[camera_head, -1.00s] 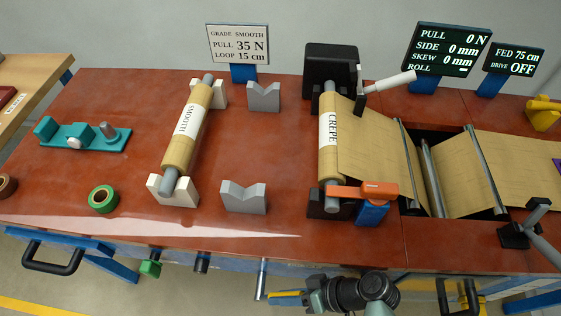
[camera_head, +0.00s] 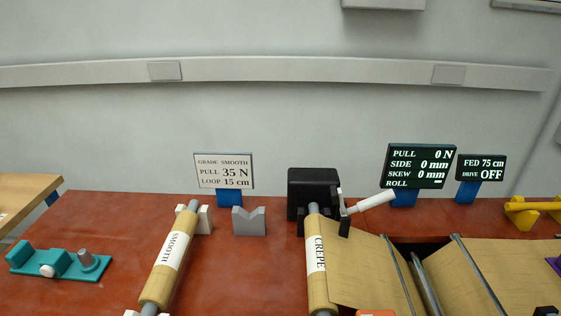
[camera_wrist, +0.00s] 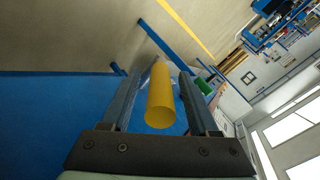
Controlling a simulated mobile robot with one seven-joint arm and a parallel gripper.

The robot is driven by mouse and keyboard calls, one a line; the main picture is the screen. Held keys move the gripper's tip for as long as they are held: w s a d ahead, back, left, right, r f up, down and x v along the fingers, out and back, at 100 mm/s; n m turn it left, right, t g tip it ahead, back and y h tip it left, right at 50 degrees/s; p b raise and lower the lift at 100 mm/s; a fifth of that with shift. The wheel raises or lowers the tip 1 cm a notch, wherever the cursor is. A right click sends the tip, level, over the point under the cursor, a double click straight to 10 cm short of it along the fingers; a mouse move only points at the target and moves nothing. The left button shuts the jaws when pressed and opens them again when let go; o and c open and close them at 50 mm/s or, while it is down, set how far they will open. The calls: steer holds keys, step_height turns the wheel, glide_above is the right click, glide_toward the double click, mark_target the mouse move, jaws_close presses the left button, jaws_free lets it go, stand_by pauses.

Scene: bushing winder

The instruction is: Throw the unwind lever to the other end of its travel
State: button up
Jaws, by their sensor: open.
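My gripper (camera_wrist: 160,74) shows only in the wrist view, with its two fingers apart. A yellow cylindrical handle (camera_wrist: 160,100) stands between the fingers, its round end towards the camera, with a gap showing on each side. Whether this handle belongs to the unwind lever I cannot tell. In the head view a lever with a white grip (camera_head: 370,202) slants up to the right from the black block (camera_head: 311,190) behind the CREPE roll (camera_head: 316,262). An orange part (camera_head: 376,313) only just shows at the bottom edge.
A blue panel (camera_wrist: 50,115) fills the wrist view's left side. A green knob (camera_wrist: 203,86) lies beyond the right finger. On the red table (camera_head: 230,285) are the SMOOTH roll (camera_head: 170,256), a grey V-block (camera_head: 248,221) and a teal fixture (camera_head: 60,262). The drive display (camera_head: 481,167) reads OFF.

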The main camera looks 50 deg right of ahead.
steer(key=v, duration=1.3)
steer(key=shift+b, duration=0.4)
steer(key=shift+f, duration=0.1)
